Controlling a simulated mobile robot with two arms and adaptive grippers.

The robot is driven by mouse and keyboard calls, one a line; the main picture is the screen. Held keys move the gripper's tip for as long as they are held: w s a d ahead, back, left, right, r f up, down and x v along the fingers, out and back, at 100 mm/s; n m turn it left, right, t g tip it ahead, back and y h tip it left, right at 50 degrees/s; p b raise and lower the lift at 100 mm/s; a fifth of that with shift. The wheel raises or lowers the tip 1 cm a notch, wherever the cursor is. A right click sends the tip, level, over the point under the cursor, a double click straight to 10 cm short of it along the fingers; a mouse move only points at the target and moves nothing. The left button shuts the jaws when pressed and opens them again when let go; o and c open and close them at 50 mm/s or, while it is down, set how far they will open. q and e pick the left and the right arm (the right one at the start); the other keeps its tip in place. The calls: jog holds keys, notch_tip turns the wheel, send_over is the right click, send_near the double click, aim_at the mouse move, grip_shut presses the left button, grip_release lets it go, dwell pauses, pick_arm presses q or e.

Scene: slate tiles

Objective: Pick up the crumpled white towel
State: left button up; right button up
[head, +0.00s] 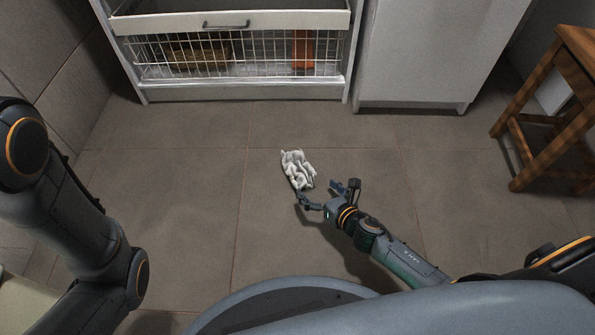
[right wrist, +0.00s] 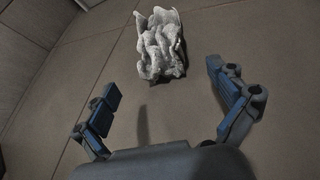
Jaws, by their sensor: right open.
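The crumpled white towel (head: 297,169) lies on the floor tiles near the middle of the head view. It also shows at the top of the right wrist view (right wrist: 160,45), beyond the fingers. My right gripper (head: 322,197) is just to the lower right of the towel in the head view. Its fingers are spread wide with nothing between them, as the right wrist view (right wrist: 168,108) also shows. In the head view one finger overlaps or nearly reaches the towel's lower edge; I cannot tell if they touch. My left arm comes in at the left, but its gripper is not visible.
A white unit with a wire basket (head: 235,60) stands at the back, with a brown item and an orange item inside. A white cabinet (head: 430,50) stands beside it. A wooden stool (head: 550,110) is at the right. The floor (head: 190,190) around the towel is clear.

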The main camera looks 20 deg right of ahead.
aim_at(309, 183)
jog(key=shift+w+a+f, duration=0.15)
jog(key=shift+w+f, duration=0.15)
jog(key=shift+w, duration=0.25)
jog(key=b+x, duration=0.3)
jog(key=x, duration=0.1)
jog(key=shift+f+b, duration=0.25)
jog(key=shift+b, duration=0.1)
jog(key=shift+w+a, duration=0.2)
jog(key=shift+w, duration=0.2)
jog(key=c, duration=1)
